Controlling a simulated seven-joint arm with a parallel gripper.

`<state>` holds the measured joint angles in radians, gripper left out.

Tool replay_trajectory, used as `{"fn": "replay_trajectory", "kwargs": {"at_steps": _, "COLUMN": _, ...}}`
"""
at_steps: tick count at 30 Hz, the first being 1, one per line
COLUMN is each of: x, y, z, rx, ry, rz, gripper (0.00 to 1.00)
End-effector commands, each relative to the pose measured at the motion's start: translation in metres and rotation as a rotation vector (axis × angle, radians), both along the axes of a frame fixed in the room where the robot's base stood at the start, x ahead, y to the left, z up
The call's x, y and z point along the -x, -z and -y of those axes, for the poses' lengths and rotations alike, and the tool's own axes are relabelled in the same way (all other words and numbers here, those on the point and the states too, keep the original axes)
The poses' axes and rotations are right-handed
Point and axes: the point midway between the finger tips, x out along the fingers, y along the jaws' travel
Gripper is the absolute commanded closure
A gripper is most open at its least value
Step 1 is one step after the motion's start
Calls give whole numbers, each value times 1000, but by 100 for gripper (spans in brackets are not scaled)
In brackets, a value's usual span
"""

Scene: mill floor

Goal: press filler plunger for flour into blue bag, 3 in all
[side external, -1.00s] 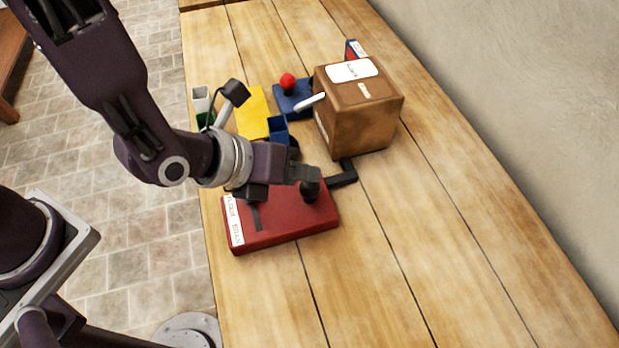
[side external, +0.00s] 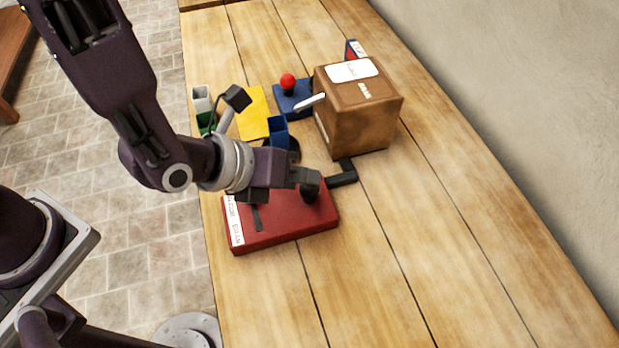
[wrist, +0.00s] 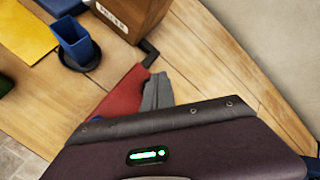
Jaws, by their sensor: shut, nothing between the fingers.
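The blue bag (side external: 278,128), a small open-topped blue holder, stands upright on a dark round pad at the left of the brown box (side external: 362,112). It also shows in the wrist view (wrist: 75,42). The brown box has white labels that I cannot read and a white lever at its left. A red box (side external: 280,228) with a slot and a dark knob (side external: 311,192) lies nearer on the bench. My gripper (side external: 308,176) is shut and empty, its tips right over the knob; I cannot tell whether they touch. Its grey fingers (wrist: 157,92) show in the wrist view. I cannot tell which part is the plunger.
A black bracket (side external: 343,178) lies between the red box and the brown box. A yellow sheet (side external: 253,112), a blue base with a red ball (side external: 288,81) and white and green holders (side external: 201,100) are further back. The bench front and right are clear.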

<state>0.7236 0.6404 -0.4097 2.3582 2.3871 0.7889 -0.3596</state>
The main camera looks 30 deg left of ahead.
Motion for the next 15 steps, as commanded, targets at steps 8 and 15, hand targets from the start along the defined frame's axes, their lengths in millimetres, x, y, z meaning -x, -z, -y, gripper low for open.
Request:
{"fn": "replay_trajectory", "kwargs": {"at_steps": 8, "x": 0, "y": 4, "z": 0, "rx": -1, "ry": 1, "rz": -1, "gripper": 100}}
{"fn": "replay_trajectory", "kwargs": {"at_steps": 15, "x": 0, "y": 7, "z": 0, "rx": -1, "ry": 1, "rz": -2, "gripper": 100}}
